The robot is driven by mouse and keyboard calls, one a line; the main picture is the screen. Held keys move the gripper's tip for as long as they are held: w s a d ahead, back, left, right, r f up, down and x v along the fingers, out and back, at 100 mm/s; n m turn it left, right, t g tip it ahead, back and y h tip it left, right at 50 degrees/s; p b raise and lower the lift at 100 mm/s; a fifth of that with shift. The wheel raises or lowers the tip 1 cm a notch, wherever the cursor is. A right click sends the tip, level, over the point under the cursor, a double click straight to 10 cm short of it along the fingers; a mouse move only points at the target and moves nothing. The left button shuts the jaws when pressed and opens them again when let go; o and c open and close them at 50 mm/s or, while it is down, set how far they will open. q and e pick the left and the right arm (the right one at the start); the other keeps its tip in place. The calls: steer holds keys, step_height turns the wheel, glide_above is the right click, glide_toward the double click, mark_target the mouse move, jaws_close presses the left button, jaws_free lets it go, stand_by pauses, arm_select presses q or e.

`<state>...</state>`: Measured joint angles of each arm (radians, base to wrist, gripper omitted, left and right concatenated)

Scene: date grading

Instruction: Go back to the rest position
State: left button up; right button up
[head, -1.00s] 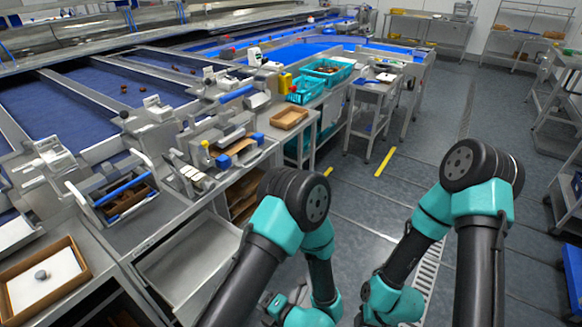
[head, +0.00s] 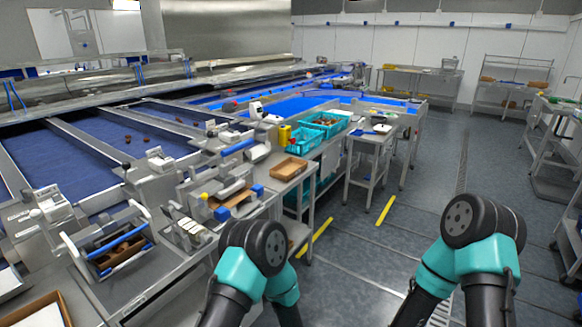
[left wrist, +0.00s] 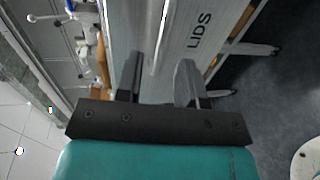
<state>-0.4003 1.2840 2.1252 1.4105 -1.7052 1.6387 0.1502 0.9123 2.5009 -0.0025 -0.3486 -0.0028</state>
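My left gripper (left wrist: 160,80) shows in the left wrist view. Its two dark fingers stand well apart with nothing between them. Behind them is a grey metal surface marked LIDS (left wrist: 200,32). In the head view my two arms rise from the bottom edge, dark with teal joints. Both grippers are below the head view, so my right gripper is not seen. No object is seen held.
Metal benches with a wooden tray (head: 289,168) and teal crates (head: 324,124) line the left side. Blue conveyor lanes (head: 70,165) run behind them. A small metal table (head: 371,138) stands at centre. The grey floor (head: 400,240) at right is open.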

arm_select(q)
steer(key=shift+d, duration=0.1)
steer(key=v, duration=1.3)
steer(key=x, duration=1.7)
steer(key=shift+s, duration=0.1)
steer(key=v, duration=1)
steer(key=shift+s+d, duration=0.15)
steer(key=shift+d, duration=0.2)
steer(key=shift+a+r, duration=0.1)
stand_by(0.3)
